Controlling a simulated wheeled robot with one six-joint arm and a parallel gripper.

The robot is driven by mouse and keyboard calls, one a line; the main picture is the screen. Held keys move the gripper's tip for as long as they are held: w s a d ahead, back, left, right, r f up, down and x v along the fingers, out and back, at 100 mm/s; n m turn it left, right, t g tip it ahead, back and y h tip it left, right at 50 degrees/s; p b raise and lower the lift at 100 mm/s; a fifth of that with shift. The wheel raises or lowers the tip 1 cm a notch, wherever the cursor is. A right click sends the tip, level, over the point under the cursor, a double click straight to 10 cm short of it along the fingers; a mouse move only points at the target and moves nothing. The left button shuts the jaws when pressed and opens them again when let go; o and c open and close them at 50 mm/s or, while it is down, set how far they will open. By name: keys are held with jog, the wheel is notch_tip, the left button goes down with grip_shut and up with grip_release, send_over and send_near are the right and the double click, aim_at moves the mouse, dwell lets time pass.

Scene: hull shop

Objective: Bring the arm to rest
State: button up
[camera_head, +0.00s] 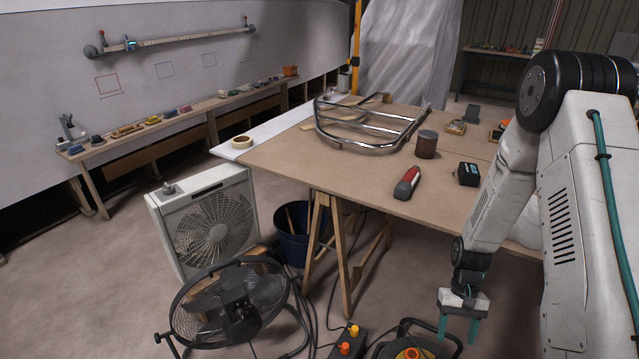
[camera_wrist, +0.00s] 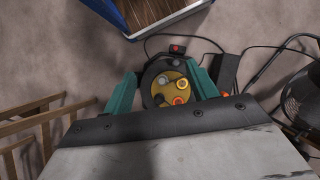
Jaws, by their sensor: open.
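My arm stands at the right of the head view, bent with its forearm hanging down. My gripper (camera_head: 459,330) points at the floor in front of the workbench (camera_head: 292,167), with its two teal fingers apart. Nothing shows between the fingers in the head view. In the wrist view my gripper (camera_wrist: 165,90) is open, and a round cable reel (camera_wrist: 152,72) with a yellow face and coloured sockets lies below it on the floor. The reel (camera_head: 412,352) also shows at the bottom edge of the head view, left of my gripper.
A black floor fan (camera_head: 235,308) and a white box fan (camera_head: 211,228) stand at the left, with cables on the floor. A trestle (camera_head: 340,245) supports the bench near my gripper. A chrome rail frame (camera_head: 375,125), a tin (camera_head: 426,145) and a red-grey tool (camera_head: 407,183) lie on the bench.

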jog(key=s+a+r, duration=0.2)
jog(key=r, duration=1)
jog(key=s+a+r, duration=0.2)
jog(key=r, duration=0.9)
jog(key=s+a+r+n+t, duration=0.1)
jog(key=s+a+r+t, duration=0.2)
jog(key=s+r, duration=0.3)
jog(key=s+a+r+n+t+h, duration=0.1)
jog(key=s+a+r+t, duration=0.2)
jog(key=r, duration=0.9)
jog(key=shift+s+r+n+t, duration=0.3)
jog(key=shift+s+r+t, duration=0.1)
jog(key=shift+s, duration=1.5)
jog(key=shift+a, duration=0.1)
